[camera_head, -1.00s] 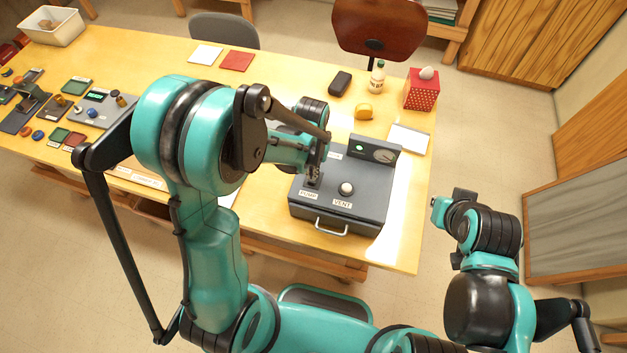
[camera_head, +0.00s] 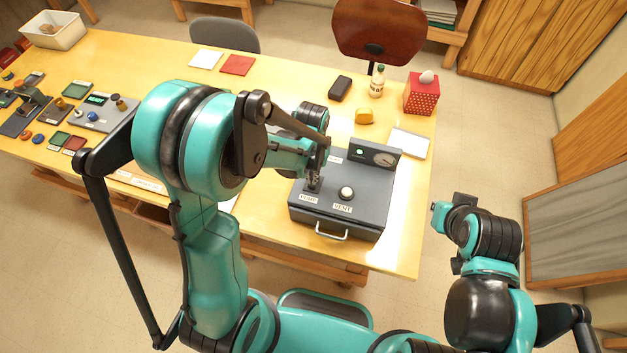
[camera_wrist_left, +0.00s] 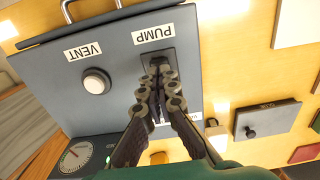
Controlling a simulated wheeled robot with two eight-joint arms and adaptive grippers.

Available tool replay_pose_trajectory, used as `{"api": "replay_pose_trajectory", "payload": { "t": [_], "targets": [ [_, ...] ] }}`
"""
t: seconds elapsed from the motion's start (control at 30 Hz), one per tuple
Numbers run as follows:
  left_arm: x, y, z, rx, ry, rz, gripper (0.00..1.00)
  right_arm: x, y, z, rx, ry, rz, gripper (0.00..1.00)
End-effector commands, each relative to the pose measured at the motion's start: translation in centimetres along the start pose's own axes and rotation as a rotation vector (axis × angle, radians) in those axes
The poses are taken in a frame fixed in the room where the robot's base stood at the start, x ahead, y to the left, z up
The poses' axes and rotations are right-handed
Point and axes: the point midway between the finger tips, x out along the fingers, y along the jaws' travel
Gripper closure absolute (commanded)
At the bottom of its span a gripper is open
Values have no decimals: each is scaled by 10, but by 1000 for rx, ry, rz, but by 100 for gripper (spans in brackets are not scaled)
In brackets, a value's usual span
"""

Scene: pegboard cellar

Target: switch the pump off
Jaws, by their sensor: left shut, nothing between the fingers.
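The pump box is a dark grey case (camera_head: 365,205) at the right end of the table, with PUMP and VENT labels. My left gripper (camera_head: 313,184) is shut at its PUMP end. In the left wrist view, the closed fingertips (camera_wrist_left: 161,72) are at the dark switch plate (camera_wrist_left: 158,57) beside the PUMP label (camera_wrist_left: 154,34). The fingers hide most of the switch, so I cannot tell its position or whether they touch it. A green lamp (camera_head: 360,152) glows on the gauge panel. My right arm is right of the table; its fingers cannot be made out.
A white round VENT knob (camera_head: 346,193) sits close beside the PUMP switch. A gauge (camera_head: 384,159) stands at the box's back. A bottle (camera_head: 377,82), a red box (camera_head: 421,95) and a yellow object (camera_head: 364,116) stand behind it. Other devices lie at the left.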

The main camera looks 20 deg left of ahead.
Motion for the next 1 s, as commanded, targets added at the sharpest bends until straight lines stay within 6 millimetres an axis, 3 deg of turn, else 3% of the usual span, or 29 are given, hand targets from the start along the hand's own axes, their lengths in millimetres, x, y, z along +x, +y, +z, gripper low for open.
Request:
{"api": "replay_pose_trajectory", "payload": {
  "t": [1.0],
  "targets": [
    [9, 0, 0, 0, 0, 0, 100, 7, 0, 5, 0, 0, 0, 100]
  ]
}}
